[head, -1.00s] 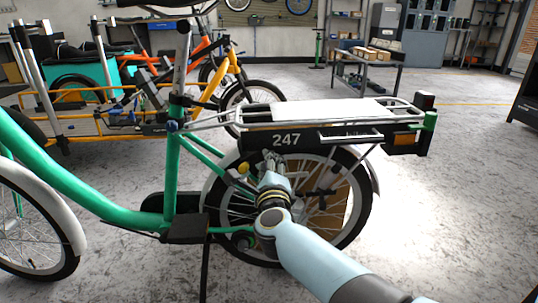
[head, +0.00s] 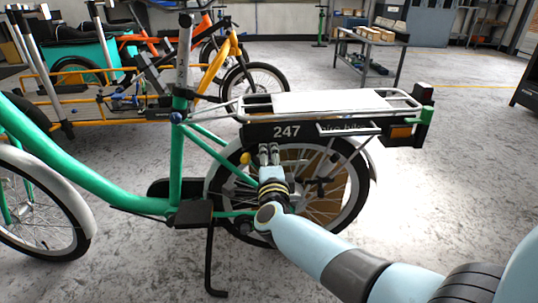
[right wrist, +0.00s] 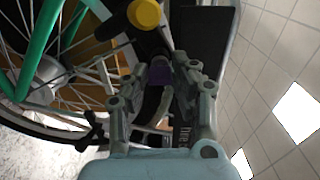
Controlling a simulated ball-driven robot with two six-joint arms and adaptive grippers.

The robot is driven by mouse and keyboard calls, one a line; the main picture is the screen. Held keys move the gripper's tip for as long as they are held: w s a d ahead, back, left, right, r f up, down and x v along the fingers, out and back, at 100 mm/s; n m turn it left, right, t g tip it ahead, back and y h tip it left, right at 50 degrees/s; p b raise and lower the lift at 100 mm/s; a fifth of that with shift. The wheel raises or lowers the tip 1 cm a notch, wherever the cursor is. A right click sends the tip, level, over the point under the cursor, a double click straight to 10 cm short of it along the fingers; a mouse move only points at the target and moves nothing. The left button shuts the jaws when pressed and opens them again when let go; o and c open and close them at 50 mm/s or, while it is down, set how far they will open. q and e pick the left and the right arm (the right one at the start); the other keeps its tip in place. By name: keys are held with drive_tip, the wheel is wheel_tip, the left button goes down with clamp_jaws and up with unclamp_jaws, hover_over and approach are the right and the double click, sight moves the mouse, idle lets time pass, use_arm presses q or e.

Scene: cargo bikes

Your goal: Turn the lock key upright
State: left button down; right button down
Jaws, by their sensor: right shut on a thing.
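The green bike's rear wheel (head: 330,215) stands side-on, and the wheel lock sits at its upper left, mostly hidden by my gripper. A yellow round knob (head: 245,158) shows beside the lock; it is also at the top of the right wrist view (right wrist: 145,13). My right gripper (head: 268,148) points up at the lock, below the battery. In the right wrist view its fingers (right wrist: 172,74) are shut on a small dark purple piece, seemingly the lock key (right wrist: 160,72). The key's angle is hard to tell. My left gripper is not in view.
The black battery (head: 285,131) marked 247 lies under the rear rack (head: 400,102), just above my gripper. The kickstand (head: 209,260) is down on the floor. Other cargo bikes stand behind at left. The floor at right is free.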

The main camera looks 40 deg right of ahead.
drive_tip(key=shift+f, duration=0.1)
drive_tip(key=c, duration=1.1)
unclamp_jaws()
drive_tip(key=shift+s+a, duration=0.1)
drive_tip(key=v, duration=1.2)
